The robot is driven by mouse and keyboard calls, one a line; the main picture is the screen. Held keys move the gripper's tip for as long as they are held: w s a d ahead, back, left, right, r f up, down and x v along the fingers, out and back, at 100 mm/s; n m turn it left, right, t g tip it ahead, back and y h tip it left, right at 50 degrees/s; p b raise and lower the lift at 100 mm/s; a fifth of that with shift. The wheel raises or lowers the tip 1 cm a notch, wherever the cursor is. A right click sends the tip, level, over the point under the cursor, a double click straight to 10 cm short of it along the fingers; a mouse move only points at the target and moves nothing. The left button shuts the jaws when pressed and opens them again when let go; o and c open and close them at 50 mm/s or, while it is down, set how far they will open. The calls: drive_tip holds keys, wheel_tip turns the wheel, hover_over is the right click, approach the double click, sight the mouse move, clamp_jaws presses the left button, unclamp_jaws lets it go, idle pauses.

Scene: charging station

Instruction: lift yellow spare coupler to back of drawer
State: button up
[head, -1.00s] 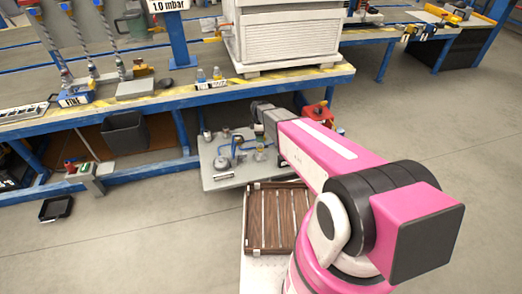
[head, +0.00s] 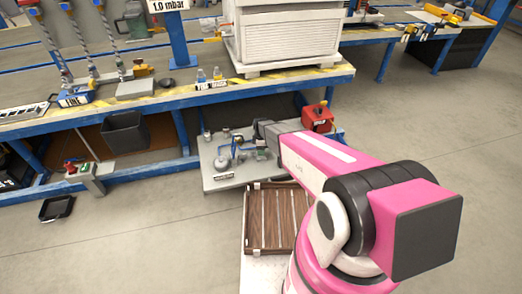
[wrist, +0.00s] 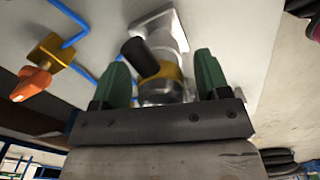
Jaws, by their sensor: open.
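In the wrist view, a metal cylindrical fitting with a yellow band (wrist: 165,84) and a dark knob sits between the fingers of my gripper (wrist: 163,78). It looks like the yellow coupler. The two green fingers are open, one on each side, with visible gaps. The fitting appears to stand at a pale square plate on a light grey surface. In the head view, my arm's end reaches over a low grey panel (head: 215,184) carrying small fittings. The coupler is hard to pick out there. I cannot tell for certain which part is the drawer.
An orange-yellow valve (wrist: 42,62) on blue piping lies left of my gripper. A red box (head: 317,118) stands right of my arm's end. The blue workbench (head: 180,95) overhangs behind the panel. A slatted brown crate (head: 277,217) is in front. Open floor lies left.

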drive_tip(key=c, duration=1.1)
drive_tip(key=shift+r, duration=0.15)
